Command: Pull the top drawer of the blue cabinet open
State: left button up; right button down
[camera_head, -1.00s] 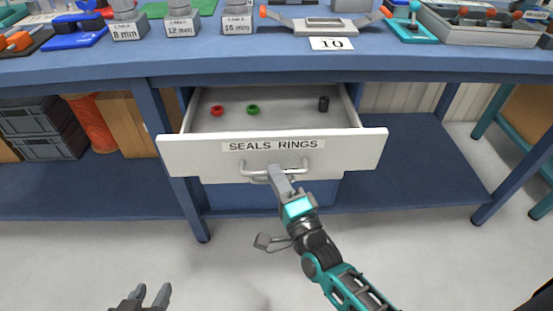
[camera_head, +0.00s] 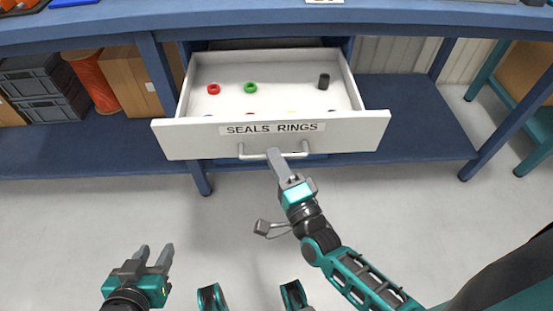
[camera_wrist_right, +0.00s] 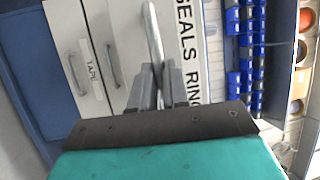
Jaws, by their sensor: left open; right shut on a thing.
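The top drawer (camera_head: 215,141) has a white front labelled "SEALS RINGS" and stands well out from under the blue bench. Its bar handle (camera_head: 245,154) is grey metal. My right gripper (camera_head: 274,156) is shut on this handle; in the right wrist view the fingers (camera_wrist_right: 158,85) close around the handle (camera_wrist_right: 152,35). A red ring (camera_head: 213,89), a green ring (camera_head: 250,88) and a black cylinder (camera_head: 323,81) lie in the drawer, with other small pieces partly hidden behind its front. My left gripper (camera_head: 154,257) is open and empty at the lower left, away from the drawer.
The blue bench top (camera_head: 230,22) runs above the drawer. A blue lower shelf (camera_head: 420,125) extends on both sides, with grey crates (camera_head: 40,85), an orange reel (camera_head: 92,80) and a cardboard box (camera_head: 125,75) at left. The grey floor in front is clear.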

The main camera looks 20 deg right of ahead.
pick_arm(q)
jog(key=shift+w, duration=0.1)
pick_arm(e)
jog(key=c, duration=1.6)
grip_release()
jog(key=o, duration=0.5)
pick_arm(q)
jog(key=shift+s+f, duration=0.1)
jog(key=shift+s, duration=0.1)
pick_arm(e)
jog(key=shift+s, duration=0.1)
